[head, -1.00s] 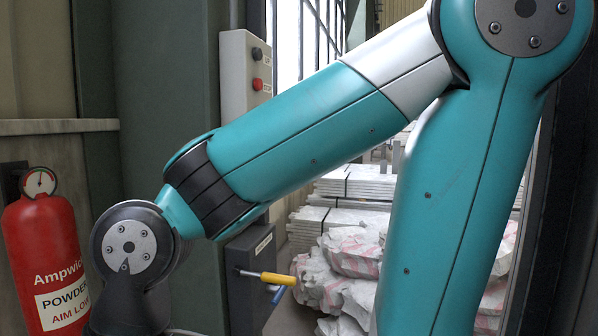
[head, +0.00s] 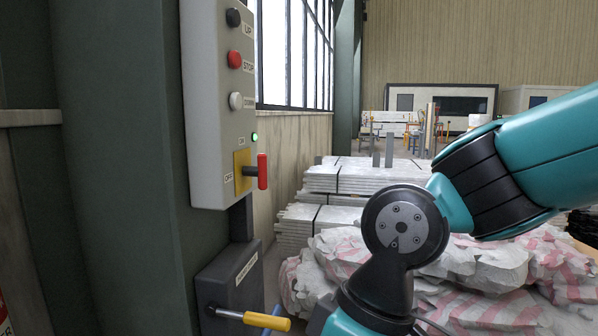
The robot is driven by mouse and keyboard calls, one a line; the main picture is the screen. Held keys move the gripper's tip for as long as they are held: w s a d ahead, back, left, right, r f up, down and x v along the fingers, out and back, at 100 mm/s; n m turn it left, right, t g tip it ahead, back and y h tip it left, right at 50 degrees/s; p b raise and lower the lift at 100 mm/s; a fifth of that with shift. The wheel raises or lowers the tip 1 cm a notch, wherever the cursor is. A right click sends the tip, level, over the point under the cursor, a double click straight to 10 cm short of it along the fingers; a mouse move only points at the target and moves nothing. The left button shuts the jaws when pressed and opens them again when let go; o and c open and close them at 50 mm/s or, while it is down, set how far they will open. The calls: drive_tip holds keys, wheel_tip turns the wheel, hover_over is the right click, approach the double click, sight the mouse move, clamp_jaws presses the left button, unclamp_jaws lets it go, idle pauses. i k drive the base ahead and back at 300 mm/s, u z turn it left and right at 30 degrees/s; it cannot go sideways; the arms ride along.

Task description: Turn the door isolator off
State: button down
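The door isolator has a red handle (head: 262,171) on a yellow plate (head: 242,160), low on a pale grey control box (head: 205,100). The handle stands upright. An ON label is above the plate and an OFF label is at its left side. A small green light (head: 254,138) glows above the isolator. My arm's wrist joint is to the right of the isolator, apart from it. My gripper is out of the picture, below the bottom edge.
The control box also has UP, STOP (head: 234,60) and DOWN buttons. Below it, a dark box (head: 230,278) carries a yellow-handled lever (head: 266,321) and a blue part. A green column (head: 115,150) stands at left. Wrapped sacks (head: 480,265) and stacked boards (head: 365,178) lie behind my arm.

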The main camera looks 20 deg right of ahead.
sight(260, 171)
drive_tip(key=k, duration=0.5)
drive_tip(key=z, duration=1.8)
drive_tip(key=i, duration=0.9)
drive_tip(key=u, duration=1.8)
